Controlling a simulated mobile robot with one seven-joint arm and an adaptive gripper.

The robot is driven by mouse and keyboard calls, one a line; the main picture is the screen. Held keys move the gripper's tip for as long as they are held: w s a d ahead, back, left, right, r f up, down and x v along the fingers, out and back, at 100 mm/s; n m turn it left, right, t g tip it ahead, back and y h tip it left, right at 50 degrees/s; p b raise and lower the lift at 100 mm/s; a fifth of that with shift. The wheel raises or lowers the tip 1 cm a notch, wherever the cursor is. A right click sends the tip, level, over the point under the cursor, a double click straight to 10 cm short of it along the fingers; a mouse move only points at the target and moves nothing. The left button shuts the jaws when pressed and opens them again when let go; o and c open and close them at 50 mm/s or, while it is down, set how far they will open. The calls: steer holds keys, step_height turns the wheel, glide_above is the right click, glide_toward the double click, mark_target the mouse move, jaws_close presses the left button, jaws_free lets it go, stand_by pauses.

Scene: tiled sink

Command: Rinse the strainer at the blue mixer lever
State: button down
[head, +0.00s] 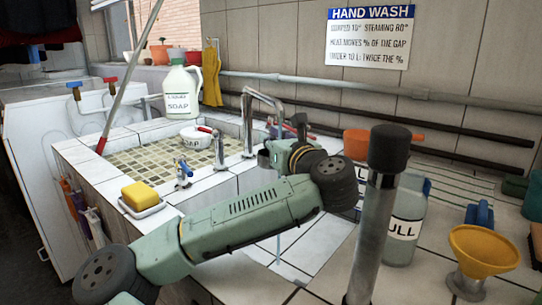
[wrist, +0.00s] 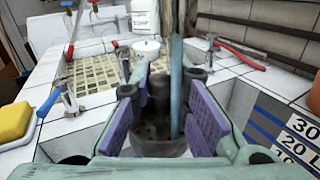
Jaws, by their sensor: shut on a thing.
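My gripper (wrist: 158,110) is shut on the strainer (wrist: 155,143), a dark grey cup-shaped thing between the purple pads. In the head view my gripper (head: 282,150) is by the tall spout, largely hidden by my wrist, and a bit of the grey strainer (head: 263,158) shows at its left. A bluish stream (wrist: 176,90), seemingly water, comes down to the strainer in the wrist view. A thin pale-blue line (head: 278,247) shows below my arm. The blue mixer lever (head: 184,169) is on the tap at the basin's left edge; it also shows in the wrist view (wrist: 48,102).
A yellow sponge (head: 141,194) lies on a dish at the left rim. A soap bottle (head: 181,90) and a white pot (head: 195,136) stand behind. A bottle (head: 405,230) and a yellow funnel (head: 482,252) stand at right. The metal spout (head: 247,120) rises close to my gripper.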

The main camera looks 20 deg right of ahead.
steer(key=shift+s+a, duration=0.15)
steer(key=shift+s, duration=0.3)
steer(key=shift+w, duration=0.15)
steer(key=shift+w+d, duration=0.2)
steer(key=shift+w, duration=0.25)
steer(key=shift+s+a, duration=0.2)
steer(key=shift+s, duration=0.4)
steer(key=w+a, duration=0.2)
steer(key=a, duration=0.5)
steer(key=shift+w+a, duration=0.3)
stand_by(1.4)
steer(key=w+a+r+p, duration=0.1)
steer(key=a+r+p, duration=0.2)
steer(key=a+r, duration=0.1)
steer(key=shift+w+a+p, duration=0.3)
steer(key=shift+a+p, duration=0.05)
